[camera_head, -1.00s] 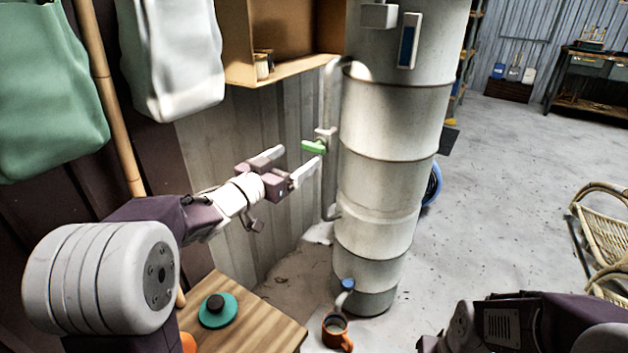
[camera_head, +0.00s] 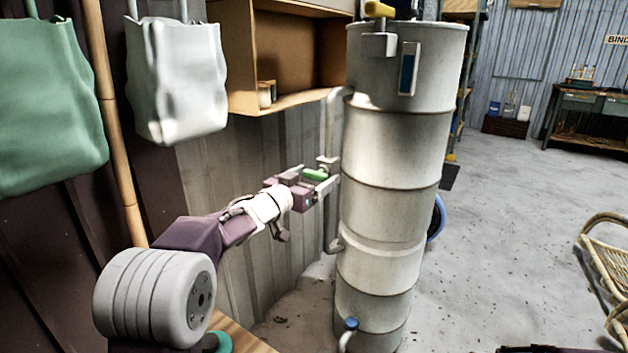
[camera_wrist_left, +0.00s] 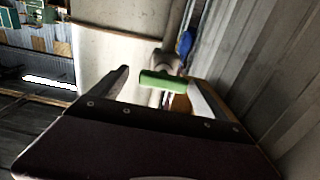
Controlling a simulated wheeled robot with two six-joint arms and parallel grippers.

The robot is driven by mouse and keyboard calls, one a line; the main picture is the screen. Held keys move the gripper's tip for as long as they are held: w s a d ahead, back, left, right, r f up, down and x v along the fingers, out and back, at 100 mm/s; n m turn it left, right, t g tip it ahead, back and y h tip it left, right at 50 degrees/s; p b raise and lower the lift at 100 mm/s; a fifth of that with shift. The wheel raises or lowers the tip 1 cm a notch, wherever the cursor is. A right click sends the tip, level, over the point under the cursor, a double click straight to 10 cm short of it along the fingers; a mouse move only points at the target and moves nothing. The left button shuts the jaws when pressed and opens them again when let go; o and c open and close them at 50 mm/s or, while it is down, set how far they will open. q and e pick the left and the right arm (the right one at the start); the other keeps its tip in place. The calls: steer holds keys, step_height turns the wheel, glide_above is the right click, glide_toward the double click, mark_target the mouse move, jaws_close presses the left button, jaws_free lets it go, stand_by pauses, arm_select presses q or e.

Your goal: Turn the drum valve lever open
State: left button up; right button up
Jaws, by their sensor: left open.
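The tall pale steel drum (camera_head: 395,150) stands upright in the middle of the head view. A side pipe (camera_head: 333,120) runs down its left side and carries a valve with a green lever (camera_head: 315,174), which lies roughly level. The lever also shows in the left wrist view (camera_wrist_left: 163,80). My left gripper (camera_head: 312,182) is open with its fingers on either side of the green lever. In the left wrist view, gaps show between the lever and both fingers (camera_wrist_left: 162,92). My right gripper is out of view.
A cardboard-coloured wall box (camera_head: 290,60) hangs above my left arm. White (camera_head: 180,80) and green (camera_head: 50,110) bags hang at the left. A yellow handle (camera_head: 378,9) tops the drum. A rattan chair (camera_head: 605,280) stands at the right, with open floor between.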

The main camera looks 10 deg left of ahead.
arm_select(q)
steer(key=shift+a, duration=0.15)
steer(key=c, duration=1.4)
